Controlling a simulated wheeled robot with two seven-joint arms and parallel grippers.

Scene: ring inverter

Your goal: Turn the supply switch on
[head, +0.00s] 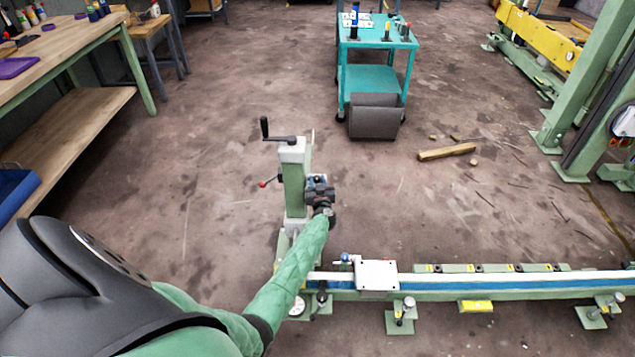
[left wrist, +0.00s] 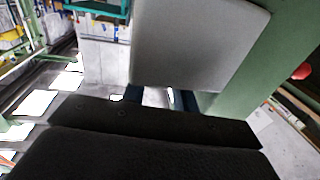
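I cannot make out the supply switch for certain in either view. My left gripper (head: 320,190) is at the right side of a green upright post (head: 294,188) in the head view. In the left wrist view, two dark fingertips of this gripper (left wrist: 158,97) show apart with a light gap between them, so it is open, with nothing seen in it. A plain grey box or plate (left wrist: 195,45) fills the space just beyond the fingers, against a green surface (left wrist: 258,60). Any switch on its face is not visible. My right gripper is not in view.
The post carries a black crank handle (head: 266,130) and a red-knobbed lever (head: 263,184). A long green rail (head: 450,283) with a white plate (head: 377,274) runs right. A teal cart (head: 372,78) stands behind. A wooden block (head: 447,152) lies on open floor.

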